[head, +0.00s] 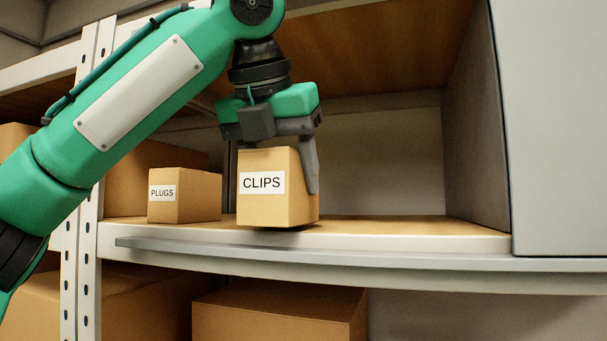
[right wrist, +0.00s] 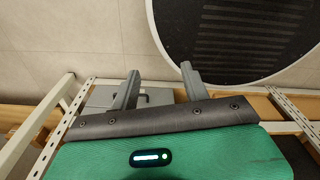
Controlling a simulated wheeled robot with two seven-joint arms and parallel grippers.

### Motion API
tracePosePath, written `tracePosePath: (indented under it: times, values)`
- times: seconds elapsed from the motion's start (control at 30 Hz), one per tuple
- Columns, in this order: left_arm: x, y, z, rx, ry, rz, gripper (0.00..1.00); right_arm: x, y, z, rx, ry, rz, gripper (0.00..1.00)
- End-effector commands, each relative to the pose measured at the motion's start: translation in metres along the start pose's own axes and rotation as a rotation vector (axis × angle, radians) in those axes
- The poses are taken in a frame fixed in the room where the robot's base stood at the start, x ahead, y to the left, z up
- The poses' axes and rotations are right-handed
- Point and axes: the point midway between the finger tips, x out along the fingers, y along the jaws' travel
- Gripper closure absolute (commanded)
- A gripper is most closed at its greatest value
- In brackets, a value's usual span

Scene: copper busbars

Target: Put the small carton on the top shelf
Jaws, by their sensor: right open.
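The small carton (head: 262,208), labelled CLIPS, is upright at the front of a wooden shelf (head: 420,228) in the head view. Its base is at the shelf's front edge with a dark shadow under it; I cannot tell whether it touches the board. My left gripper (head: 278,165) points down over it. One finger lies against the carton's right side; the other is mostly hidden. The gripper looks shut on the carton. My right gripper (right wrist: 158,86) shows in the right wrist view, open and empty, with its two fingers apart.
A smaller PLUGS carton (head: 200,196) stands to the left, with a larger box (head: 130,180) behind it. The shelf is clear to the right, up to a grey side panel (head: 480,130). A white perforated post (head: 85,220) stands left. Large boxes (head: 280,315) sit below.

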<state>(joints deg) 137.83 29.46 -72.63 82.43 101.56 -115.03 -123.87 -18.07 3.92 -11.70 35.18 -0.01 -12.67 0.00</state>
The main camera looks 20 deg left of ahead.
Motion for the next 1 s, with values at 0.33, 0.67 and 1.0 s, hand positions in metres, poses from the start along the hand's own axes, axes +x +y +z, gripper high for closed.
tracePosePath:
  times: [0.33,0.67,1.0]
  values:
    - [0.020,0.000,0.035,-0.001,-0.001,-0.001,0.77,-0.017,0.021,-0.029,0.000,0.035,0.023,0.53]
    - [0.040,0.000,0.070,-0.001,-0.001,0.001,0.77,-0.038,0.017,-0.009,-0.001,0.010,0.018,0.53]
    - [0.049,0.001,0.067,-0.001,-0.002,0.000,0.77,-0.046,0.011,-0.020,0.000,0.021,0.012,0.53]
